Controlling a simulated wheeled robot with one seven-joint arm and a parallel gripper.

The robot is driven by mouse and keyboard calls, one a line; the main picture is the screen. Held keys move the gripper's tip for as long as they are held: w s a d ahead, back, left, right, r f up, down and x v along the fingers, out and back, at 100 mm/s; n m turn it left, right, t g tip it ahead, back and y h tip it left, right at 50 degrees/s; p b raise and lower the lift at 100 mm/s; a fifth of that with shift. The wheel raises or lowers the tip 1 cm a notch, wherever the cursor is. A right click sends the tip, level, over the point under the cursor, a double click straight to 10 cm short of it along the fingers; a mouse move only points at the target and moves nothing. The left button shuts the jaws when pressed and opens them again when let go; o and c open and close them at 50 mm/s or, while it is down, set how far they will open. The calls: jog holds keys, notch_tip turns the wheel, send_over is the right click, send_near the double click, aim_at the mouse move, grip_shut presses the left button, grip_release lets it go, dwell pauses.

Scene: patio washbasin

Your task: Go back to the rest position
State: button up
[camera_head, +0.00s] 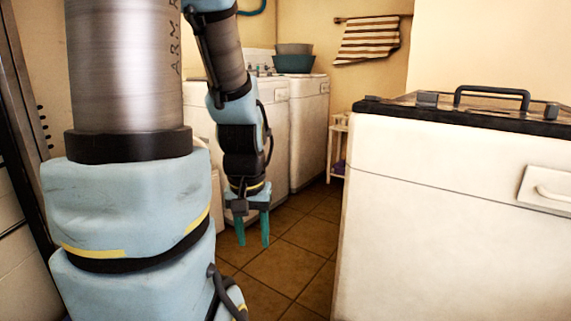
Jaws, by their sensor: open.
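My gripper (253,229) hangs at the end of my arm near the middle of the view, with its two teal fingers pointing down. The fingers are apart and nothing is between them. It is in the air in front of the tiled floor (303,262) and the white machines behind. My arm links fill the left side of the view, and the lower part of the arm hangs straight down.
A white cabinet (430,215) with a dark-edged top and a handle stands close on the right. White machines (308,125) stand at the back, with bowls (294,63) on top. A striped towel (367,40) hangs on the wall. Bare floor lies between.

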notch_tip(320, 180, up, 18)
jog(key=p, duration=1.5)
jog(key=shift+p, duration=0.4)
dwell(0.9)
